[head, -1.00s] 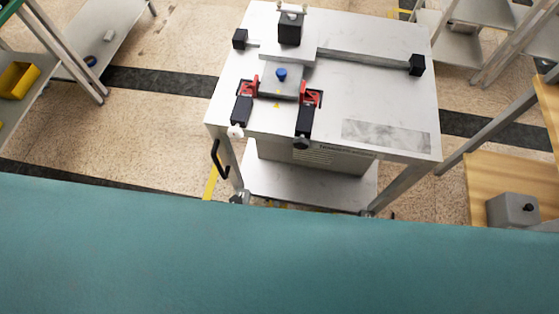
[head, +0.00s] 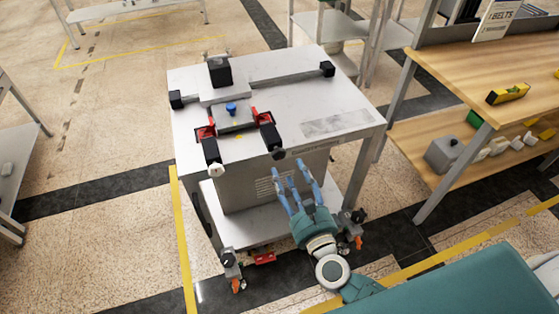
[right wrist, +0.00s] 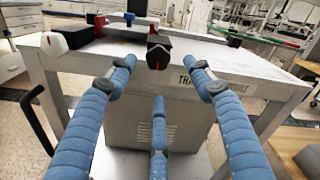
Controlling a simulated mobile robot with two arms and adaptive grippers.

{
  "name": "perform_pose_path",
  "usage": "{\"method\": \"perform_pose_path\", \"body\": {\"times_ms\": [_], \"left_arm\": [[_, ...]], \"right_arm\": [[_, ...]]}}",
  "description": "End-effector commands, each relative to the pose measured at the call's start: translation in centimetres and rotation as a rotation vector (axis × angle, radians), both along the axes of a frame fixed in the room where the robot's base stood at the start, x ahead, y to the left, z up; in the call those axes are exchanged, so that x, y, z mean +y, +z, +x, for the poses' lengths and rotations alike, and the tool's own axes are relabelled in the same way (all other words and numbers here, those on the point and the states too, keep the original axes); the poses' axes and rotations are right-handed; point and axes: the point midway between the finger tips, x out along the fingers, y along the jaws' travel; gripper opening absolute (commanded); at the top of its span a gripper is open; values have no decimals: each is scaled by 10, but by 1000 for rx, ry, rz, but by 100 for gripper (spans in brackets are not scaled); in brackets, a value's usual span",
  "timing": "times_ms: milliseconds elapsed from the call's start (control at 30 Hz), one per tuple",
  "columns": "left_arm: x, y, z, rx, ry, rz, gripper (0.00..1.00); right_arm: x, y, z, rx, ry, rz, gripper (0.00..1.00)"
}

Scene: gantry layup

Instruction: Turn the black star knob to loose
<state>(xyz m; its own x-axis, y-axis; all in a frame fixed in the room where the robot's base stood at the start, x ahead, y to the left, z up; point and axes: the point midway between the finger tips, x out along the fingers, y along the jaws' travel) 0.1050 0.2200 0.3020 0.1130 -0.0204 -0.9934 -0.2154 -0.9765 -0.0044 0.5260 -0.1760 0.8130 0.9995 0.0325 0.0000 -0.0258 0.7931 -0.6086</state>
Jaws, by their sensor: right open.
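The black star knob (head: 278,154) sits at the front end of the right black clamp arm, at the front edge of the grey table (head: 345,95). In the right wrist view the black knob (right wrist: 158,50) faces me and carries a red mark. My right gripper (head: 292,173) has blue fingers spread open and empty, in front of the table and just short of the knob. In the right wrist view the fingertips (right wrist: 164,68) lie either side of the knob's line, apart from it. My left gripper is not in view.
A white knob (head: 215,170) ends the left clamp arm. A small blue knob (head: 231,108) stands on the plate between the red clamps. A grey cabinet (head: 240,185) fills the space under the tabletop. A wooden bench (head: 475,75) stands to the right.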

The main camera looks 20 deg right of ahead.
Motion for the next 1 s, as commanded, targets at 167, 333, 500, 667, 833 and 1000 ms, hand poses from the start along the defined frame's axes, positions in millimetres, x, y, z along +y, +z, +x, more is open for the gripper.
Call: {"method": "perform_pose_path", "body": {"times_ms": [167,333,500,667,833,1000], "left_arm": [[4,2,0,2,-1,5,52],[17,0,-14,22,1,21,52],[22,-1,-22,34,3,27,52],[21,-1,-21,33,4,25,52],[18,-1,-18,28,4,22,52],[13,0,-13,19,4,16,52]], "right_arm": [[2,1,36,-2,0,-2,52],[2,0,58,0,1,-3,52],[3,0,67,1,2,-3,52],[3,-1,68,2,2,-3,52],[3,-1,68,2,2,-3,38],[3,-1,68,2,1,-3,8]]}}
